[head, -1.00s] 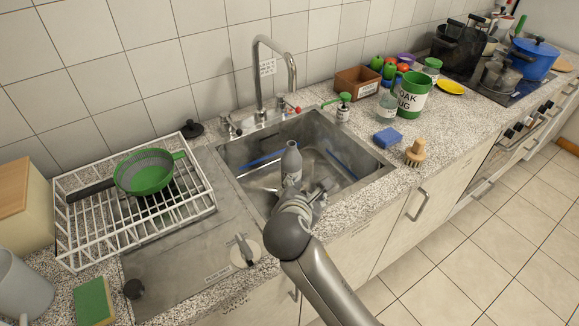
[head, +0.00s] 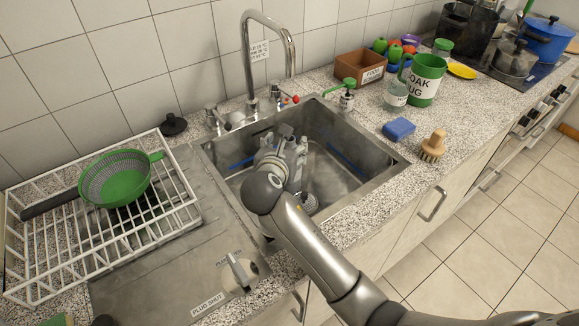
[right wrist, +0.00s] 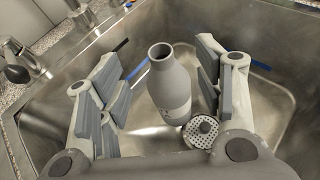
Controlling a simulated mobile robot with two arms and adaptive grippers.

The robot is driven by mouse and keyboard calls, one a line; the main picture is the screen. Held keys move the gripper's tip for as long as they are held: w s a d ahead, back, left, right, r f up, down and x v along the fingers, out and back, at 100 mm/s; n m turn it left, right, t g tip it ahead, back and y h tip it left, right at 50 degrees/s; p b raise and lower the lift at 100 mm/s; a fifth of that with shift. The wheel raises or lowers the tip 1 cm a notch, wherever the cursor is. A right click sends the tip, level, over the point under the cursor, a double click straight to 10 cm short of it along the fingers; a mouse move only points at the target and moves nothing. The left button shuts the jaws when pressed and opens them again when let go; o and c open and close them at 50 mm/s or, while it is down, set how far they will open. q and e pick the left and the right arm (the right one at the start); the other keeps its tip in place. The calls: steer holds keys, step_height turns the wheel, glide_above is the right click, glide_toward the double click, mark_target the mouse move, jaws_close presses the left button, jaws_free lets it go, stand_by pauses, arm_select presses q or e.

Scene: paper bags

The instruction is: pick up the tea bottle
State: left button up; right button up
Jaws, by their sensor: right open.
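A grey bottle with a round open mouth (right wrist: 170,85) stands in the steel sink (head: 352,187). I take it to be the tea bottle; a printed label shows partly on its lower side. My right gripper (head: 288,148) is down in the sink. In the right wrist view its fingers are open, one on each side of the bottle, with gaps visible between them and it. In the head view the gripper and arm hide most of the bottle. My left gripper is not in view.
A drain strainer (right wrist: 201,132) lies beside the bottle. The tap (head: 250,60) rises behind the sink. A white dish rack (head: 185,205) with a green colander (head: 128,178) stands left. A blue sponge (head: 398,129), brush (head: 433,147) and green jug (head: 427,78) stand right.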

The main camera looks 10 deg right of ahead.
mark_target(289, 146)
steer(key=x, duration=0.5)
steer(key=shift+f, duration=0.3)
steer(key=shift+c, duration=0.6)
steer(key=c, duration=0.5)
jaws_close()
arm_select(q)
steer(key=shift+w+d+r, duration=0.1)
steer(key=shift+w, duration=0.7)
arm_select(e)
steer(key=shift+r, duration=0.15)
